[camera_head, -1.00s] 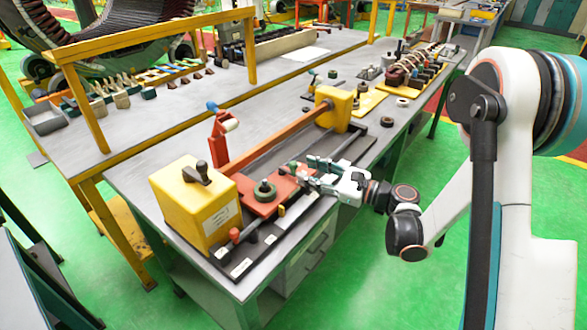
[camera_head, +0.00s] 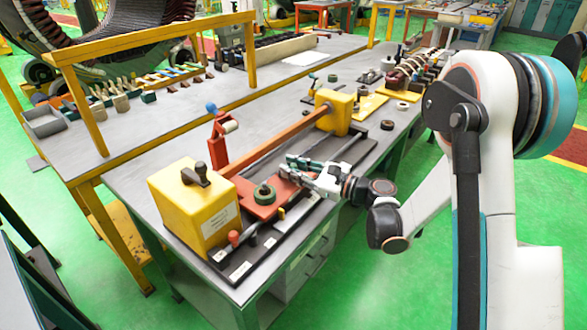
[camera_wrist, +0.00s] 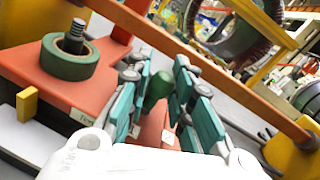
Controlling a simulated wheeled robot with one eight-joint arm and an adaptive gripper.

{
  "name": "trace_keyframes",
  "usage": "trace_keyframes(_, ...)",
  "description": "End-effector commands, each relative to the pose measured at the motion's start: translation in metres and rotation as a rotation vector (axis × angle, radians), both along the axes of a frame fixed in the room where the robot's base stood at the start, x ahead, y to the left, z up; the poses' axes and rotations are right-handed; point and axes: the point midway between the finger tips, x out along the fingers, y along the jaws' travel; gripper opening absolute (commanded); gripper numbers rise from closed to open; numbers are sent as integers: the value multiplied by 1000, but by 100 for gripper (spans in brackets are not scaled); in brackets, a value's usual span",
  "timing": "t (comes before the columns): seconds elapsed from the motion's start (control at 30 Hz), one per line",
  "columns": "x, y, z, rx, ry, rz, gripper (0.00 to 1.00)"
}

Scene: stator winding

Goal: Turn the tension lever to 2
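The winding rig has a long black base (camera_head: 262,259) with a red carriage (camera_head: 240,187) on it. A green knob (camera_wrist: 159,84) stands between my fingers in the wrist view, above a red part of the carriage; I take it for the tension lever's handle. My gripper (camera_head: 290,170) reaches in from the right in the head view and hides this knob there. In the wrist view my gripper (camera_wrist: 161,72) has its fingers apart, one on each side of the knob, with narrow gaps. Small pale tags (camera_wrist: 168,136) are near the knob, too small to read.
A green ring on a threaded post (camera_wrist: 70,57) stands beside my fingers. A yellow housing (camera_head: 195,208) and a far yellow block (camera_head: 334,112) flank a red rail (camera_head: 275,145). A red upright with a blue knob (camera_head: 212,107) stands behind. A red knob (camera_head: 233,238) is at the front.

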Motion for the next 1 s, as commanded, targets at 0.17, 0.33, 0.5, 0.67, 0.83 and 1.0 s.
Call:
trace_keyframes(0.17, 0, 0, 0, -1, -2, 6, 0)
trace_keyframes(0.33, 3, -2, 0, -1, -2, 47, 0)
trace_keyframes(0.5, 7, -5, -1, -2, -1, 143, 0)
trace_keyframes(0.67, 12, -7, -1, -1, -2, 268, 0)
trace_keyframes(0.83, 17, -8, 0, -1, -2, 406, 0)
trace_keyframes(1.0, 22, -9, 0, -1, -2, 526, 0)
